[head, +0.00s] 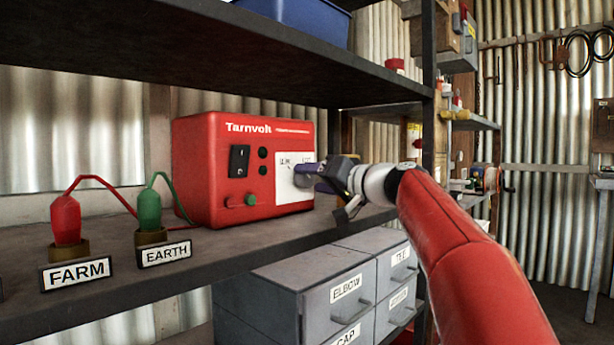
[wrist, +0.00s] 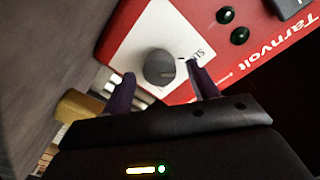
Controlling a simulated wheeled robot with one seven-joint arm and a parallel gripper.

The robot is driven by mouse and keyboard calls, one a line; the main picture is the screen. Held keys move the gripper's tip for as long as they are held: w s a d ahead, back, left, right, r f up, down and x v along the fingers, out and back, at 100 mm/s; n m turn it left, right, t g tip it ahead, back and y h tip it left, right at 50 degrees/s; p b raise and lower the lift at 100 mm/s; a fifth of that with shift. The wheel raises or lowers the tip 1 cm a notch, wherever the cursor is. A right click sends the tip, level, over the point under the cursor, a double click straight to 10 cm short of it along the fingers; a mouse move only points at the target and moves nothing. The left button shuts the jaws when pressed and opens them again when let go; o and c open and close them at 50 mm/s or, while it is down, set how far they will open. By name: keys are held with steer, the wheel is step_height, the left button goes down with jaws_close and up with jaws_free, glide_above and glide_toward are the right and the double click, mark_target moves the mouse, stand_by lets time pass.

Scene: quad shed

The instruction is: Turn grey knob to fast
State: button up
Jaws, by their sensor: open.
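The grey knob (wrist: 159,68) sits on the white panel (wrist: 165,30) of the red Tarnvolt box (head: 240,165). In the wrist view a small dark pointer mark shows at the knob's right side. Lettering on the panel beside it is partly hidden by a finger. In the head view the knob (head: 301,177) is partly covered by my gripper. My gripper (wrist: 163,84) is open, with one purple finger on each side of the knob. Gaps show between the fingers and the knob; I cannot tell how far the tips reach along its depth.
The box stands on a dark shelf (head: 130,270) beside a red FARM plug (head: 66,220) and a green EARTH plug (head: 149,211). Another shelf (head: 200,50) hangs above. Grey labelled drawers (head: 345,295) stand below. A shelf post (head: 430,110) rises close to my arm.

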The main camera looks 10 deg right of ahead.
steer(key=shift+x, duration=1.25)
steer(key=c, duration=1)
